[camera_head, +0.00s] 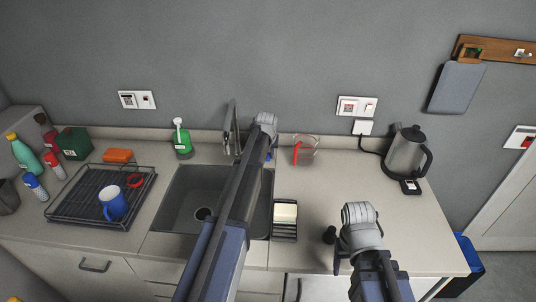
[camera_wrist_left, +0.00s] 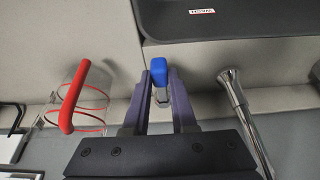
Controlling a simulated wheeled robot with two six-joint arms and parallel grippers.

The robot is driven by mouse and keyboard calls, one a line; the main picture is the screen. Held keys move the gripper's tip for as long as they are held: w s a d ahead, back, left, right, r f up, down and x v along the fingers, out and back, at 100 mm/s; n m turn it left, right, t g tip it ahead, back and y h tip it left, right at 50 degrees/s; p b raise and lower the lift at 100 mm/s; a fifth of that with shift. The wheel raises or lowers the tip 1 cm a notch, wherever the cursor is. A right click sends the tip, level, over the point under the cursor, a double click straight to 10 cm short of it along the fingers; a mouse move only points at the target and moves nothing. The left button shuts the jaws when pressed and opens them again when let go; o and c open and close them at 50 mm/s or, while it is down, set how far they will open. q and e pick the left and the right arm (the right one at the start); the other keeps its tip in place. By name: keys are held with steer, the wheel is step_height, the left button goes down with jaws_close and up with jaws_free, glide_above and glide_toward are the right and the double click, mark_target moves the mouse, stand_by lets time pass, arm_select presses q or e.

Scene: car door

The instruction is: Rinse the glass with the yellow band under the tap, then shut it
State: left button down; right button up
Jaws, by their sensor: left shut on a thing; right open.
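No glass with a yellow band shows in either view. The tap (camera_head: 232,128) stands behind the sink (camera_head: 190,190); its metal body also shows in the left wrist view (camera_wrist_left: 238,95). No running water is discernible. My left gripper (camera_wrist_left: 162,95) is shut on a blue-tipped metal lever (camera_wrist_left: 159,71) beside the tap. In the head view my left arm hides most of this lever and the sink's right part. My right gripper (camera_head: 345,248) is open and appears empty over the counter right of the sink; its fingers are partly hidden.
A clear red-handled jug (camera_head: 304,150) stands right of the tap, near my left gripper. The rack (camera_head: 66,212) at left holds a blue mug (camera_head: 113,203) and a red-banded item (camera_head: 135,180). A kettle (camera_head: 407,152) stands at back right. The right counter has free room.

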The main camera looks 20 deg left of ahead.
stand_by(0.6)
arm_select(q)
steer(key=d+n, duration=0.1)
steer(key=w+d+n+y, duration=0.1)
steer(key=shift+n, duration=0.4)
steer(key=shift+w+d+n+g+y, duration=0.3)
steer(key=shift+d+n+g, duration=0.15)
steer(key=shift+n, duration=0.55)
steer(key=c, duration=0.7)
jaws_free()
steer(key=shift+d+r, duration=0.1)
steer(key=p+v, duration=0.7)
steer(key=shift+s+d+r, duration=0.1)
steer(key=shift+s+r, duration=0.1)
steer(key=shift+r, duration=0.05)
